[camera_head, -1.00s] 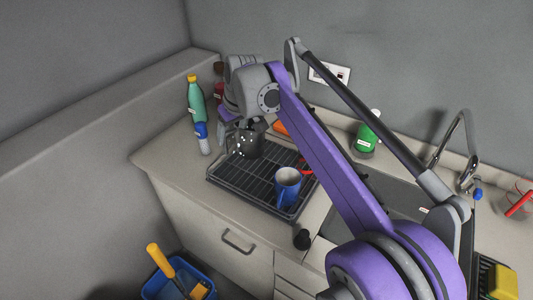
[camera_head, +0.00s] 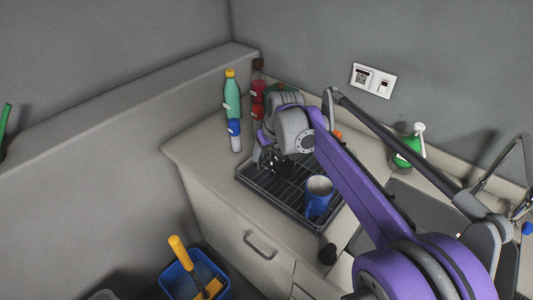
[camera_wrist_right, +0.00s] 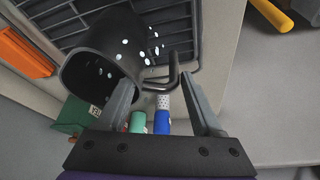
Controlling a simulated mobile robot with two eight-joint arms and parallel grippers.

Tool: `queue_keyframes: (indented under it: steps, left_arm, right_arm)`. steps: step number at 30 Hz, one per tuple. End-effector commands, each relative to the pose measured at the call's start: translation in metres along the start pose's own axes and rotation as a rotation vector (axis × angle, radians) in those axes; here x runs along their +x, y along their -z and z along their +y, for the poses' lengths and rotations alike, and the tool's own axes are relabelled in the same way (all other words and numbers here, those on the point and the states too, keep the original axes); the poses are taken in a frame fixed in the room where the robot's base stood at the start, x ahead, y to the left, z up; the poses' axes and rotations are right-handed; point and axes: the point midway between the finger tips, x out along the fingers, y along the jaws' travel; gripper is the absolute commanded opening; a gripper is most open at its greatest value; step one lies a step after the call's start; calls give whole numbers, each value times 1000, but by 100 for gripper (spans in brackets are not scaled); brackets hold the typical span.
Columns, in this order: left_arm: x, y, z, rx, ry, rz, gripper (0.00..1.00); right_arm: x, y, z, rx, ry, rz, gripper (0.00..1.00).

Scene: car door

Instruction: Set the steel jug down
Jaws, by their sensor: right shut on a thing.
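The jug, dark with white spots (camera_head: 276,162), is at the back left part of the black dish rack (camera_head: 268,193). My right gripper (camera_head: 262,156) is at its left side and hides part of it. In the right wrist view the jug (camera_wrist_right: 105,55) looks tilted, mouth toward the camera. Its handle (camera_wrist_right: 172,75) is between the fingers of my right gripper (camera_wrist_right: 160,82), which is shut on it. The rack's bars (camera_wrist_right: 75,22) show behind the jug. I cannot tell whether the jug touches the rack. My left gripper is out of view.
A blue mug (camera_head: 319,197) stands on the rack, right of the jug. Bottles stand close at the left, one teal with a yellow cap (camera_head: 232,95), one blue and white (camera_head: 235,137), one red (camera_head: 258,92). The sink (camera_head: 405,210) is at the right.

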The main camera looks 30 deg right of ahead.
Motion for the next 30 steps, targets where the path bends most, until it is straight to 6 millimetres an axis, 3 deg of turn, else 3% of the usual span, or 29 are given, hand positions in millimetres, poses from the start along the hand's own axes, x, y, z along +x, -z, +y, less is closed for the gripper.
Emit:
queue_keyframes:
  steps: [14, 15, 19, 30]
  left_arm:
    - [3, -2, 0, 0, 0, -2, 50]
    - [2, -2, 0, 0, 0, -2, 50]
    - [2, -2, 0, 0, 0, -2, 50]
    - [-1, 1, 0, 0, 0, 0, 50]
  right_arm:
    - [8, -3, 0, 0, 0, 0, 0]
    - [7, -3, 0, 0, 0, 0, 75]
    - [7, -2, 0, 0, 0, 0, 97]
    - [1, 0, 0, 0, 0, 1, 97]
